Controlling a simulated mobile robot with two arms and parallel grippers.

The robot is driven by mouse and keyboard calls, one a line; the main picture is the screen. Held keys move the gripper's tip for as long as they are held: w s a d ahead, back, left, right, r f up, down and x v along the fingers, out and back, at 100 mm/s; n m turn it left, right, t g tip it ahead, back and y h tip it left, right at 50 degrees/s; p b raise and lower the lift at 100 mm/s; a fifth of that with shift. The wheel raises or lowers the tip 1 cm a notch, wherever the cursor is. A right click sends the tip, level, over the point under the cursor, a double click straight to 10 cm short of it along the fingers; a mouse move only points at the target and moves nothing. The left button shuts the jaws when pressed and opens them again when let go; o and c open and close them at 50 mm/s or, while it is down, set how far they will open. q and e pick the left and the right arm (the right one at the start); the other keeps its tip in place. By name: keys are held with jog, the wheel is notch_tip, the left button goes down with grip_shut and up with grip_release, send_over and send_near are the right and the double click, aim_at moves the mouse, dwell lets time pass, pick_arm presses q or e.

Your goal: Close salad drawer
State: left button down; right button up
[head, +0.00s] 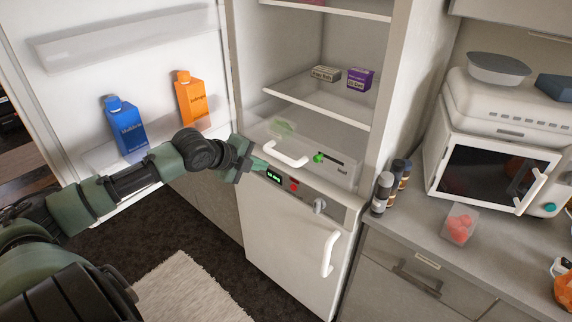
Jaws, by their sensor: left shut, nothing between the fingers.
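The salad drawer (338,172) is a clear box at the bottom of the open fridge, under the lowest shelf. Its front has a white bar handle (285,155) and a slider with a green knob (318,157). A pale green item (284,127) shows dimly through the drawer. How far the drawer stands out is hard to tell. My left gripper (262,167) is shut and empty, just left of and below the handle, near the control panel's display. Contact there cannot be told. My right gripper is not in view.
The fridge door (70,60) stands wide open at left, with a blue carton (127,128) and an orange carton (192,103). Below the drawer are the control panel (310,196) and a lower door. At right, a counter (410,222) holds bottles and a microwave (490,170).

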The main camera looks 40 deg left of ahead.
pick_arm(q)
jog(key=p, duration=0.3)
send_near(291, 165)
jog(key=x, duration=0.5)
jog(key=shift+w+f, duration=0.45)
jog(key=shift+w, duration=0.1)
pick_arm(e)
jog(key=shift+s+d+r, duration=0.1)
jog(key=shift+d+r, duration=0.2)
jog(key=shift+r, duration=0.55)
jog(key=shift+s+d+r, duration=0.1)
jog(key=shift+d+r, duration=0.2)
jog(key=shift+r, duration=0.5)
pick_arm(q)
jog(key=shift+a, duration=0.1)
